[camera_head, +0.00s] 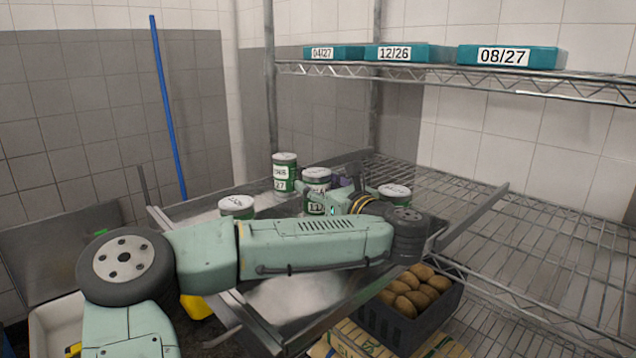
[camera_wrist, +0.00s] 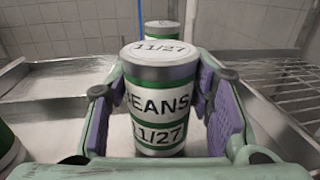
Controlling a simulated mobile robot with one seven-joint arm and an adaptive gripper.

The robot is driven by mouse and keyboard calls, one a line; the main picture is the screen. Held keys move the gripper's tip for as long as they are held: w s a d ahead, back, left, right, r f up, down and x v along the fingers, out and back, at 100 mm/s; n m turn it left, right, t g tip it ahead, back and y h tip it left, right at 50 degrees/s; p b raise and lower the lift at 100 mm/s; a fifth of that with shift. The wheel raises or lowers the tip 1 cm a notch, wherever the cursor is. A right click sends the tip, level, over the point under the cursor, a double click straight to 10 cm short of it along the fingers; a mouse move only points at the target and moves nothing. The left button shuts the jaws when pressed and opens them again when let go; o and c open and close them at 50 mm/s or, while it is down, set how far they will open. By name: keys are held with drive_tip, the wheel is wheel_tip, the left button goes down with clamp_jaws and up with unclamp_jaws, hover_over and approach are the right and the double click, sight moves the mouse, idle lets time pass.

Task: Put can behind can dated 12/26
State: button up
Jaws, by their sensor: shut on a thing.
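My gripper (camera_wrist: 163,105) has its purple-padded fingers on both sides of a white and green can labelled BEANS 11/27 (camera_wrist: 158,78). In the head view this seems to be the can (camera_head: 317,176) at my gripper (camera_head: 334,198). I cannot tell whether its base touches the tray. Another can (camera_wrist: 161,24) stands beyond it, mostly hidden; it seems to be the taller-looking can (camera_head: 285,170) at the tray's far side. A can (camera_head: 237,204) stands at left, partly behind my arm, and another (camera_head: 395,190) at right. I cannot read 12/26 on any can.
The cans are on a metal tray (camera_head: 200,207) by a wire shelf (camera_head: 520,240). Teal boxes marked 04/27 (camera_head: 335,52), 12/26 (camera_head: 408,53) and 08/27 (camera_head: 510,57) sit on the upper shelf. A dark crate (camera_head: 430,318) of potatoes is below. A blue pole (camera_head: 168,105) leans at the wall.

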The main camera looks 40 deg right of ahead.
sight(325, 190)
drive_tip(key=shift+f, duration=0.15)
drive_tip(key=shift+f, duration=0.15)
drive_tip(key=o, duration=1.3)
drive_tip(key=shift+c, duration=0.2)
drive_tip(key=shift+r, duration=0.35)
drive_tip(key=s+b, duration=0.1)
drive_tip(key=s, duration=0.4)
drive_tip(key=s+b, duration=0.1)
drive_tip(key=s, duration=0.1)
drive_tip(key=shift+s+a+f+b, duration=0.1)
drive_tip(key=shift+s+a+b, duration=0.2)
drive_tip(key=shift+a, duration=0.05)
